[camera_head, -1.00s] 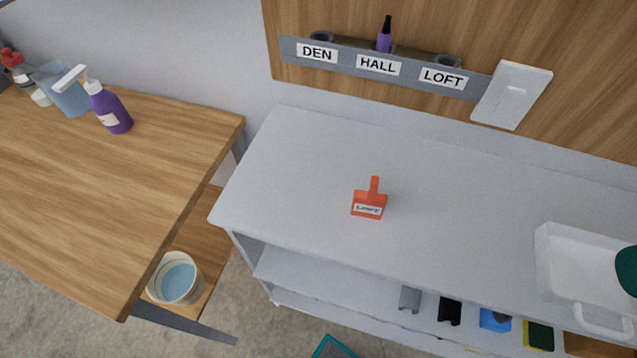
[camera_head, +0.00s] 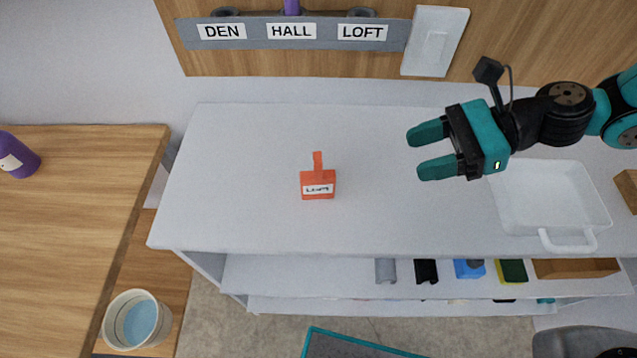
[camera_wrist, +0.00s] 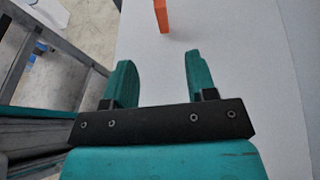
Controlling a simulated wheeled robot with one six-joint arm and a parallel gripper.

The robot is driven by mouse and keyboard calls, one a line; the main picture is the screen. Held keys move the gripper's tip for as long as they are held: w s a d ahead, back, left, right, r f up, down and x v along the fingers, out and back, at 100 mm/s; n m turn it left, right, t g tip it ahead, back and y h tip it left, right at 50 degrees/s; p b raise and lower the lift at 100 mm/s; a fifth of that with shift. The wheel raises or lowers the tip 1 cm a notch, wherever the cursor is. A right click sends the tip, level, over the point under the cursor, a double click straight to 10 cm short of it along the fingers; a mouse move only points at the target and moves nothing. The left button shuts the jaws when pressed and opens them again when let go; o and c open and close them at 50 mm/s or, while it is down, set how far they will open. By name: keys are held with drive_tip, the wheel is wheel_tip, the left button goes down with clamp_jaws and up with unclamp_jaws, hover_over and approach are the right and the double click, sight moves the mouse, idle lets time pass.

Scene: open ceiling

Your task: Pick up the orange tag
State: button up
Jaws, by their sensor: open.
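The orange tag (camera_head: 318,186) stands on the white shelf top, left of centre in the head view. It has a narrow upright stem and a white label on its block; the label's print is blurred now. My gripper (camera_head: 425,150) is open and empty, to the right of the tag and apart from it, with its teal fingers pointing left. In the wrist view, part of the orange tag (camera_wrist: 161,14) shows at the top edge, beyond the gap between the open fingers (camera_wrist: 158,75).
A white tray (camera_head: 510,205) with a handle sits at the right of the white shelf top (camera_head: 240,215). Behind is a rack (camera_head: 257,33) labelled DEN, HALL and LOFT, with a purple item above HALL. A wooden table (camera_head: 60,240) stands left. The shelf top around the tag is clear.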

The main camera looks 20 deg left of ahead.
drive_tip(key=p, duration=0.2)
approach(317, 183)
drive_tip(key=a+f, duration=0.2)
drive_tip(key=a, duration=0.1)
drive_tip(key=a+f, duration=0.1)
drive_tip(key=shift+s+a, duration=0.15)
drive_tip(key=shift+s, duration=0.2)
drive_tip(key=p+x, duration=0.1)
drive_tip(key=x, duration=0.3)
drive_tip(key=shift+s+a+p, duration=0.1)
drive_tip(key=shift+a+p, duration=0.15)
drive_tip(key=shift+p, duration=0.1)
drive_tip(key=shift+s+a+f, duration=0.1)
drive_tip(key=shift+a+f, duration=0.1)
drive_tip(key=shift+a, duration=0.15)
clamp_jaws()
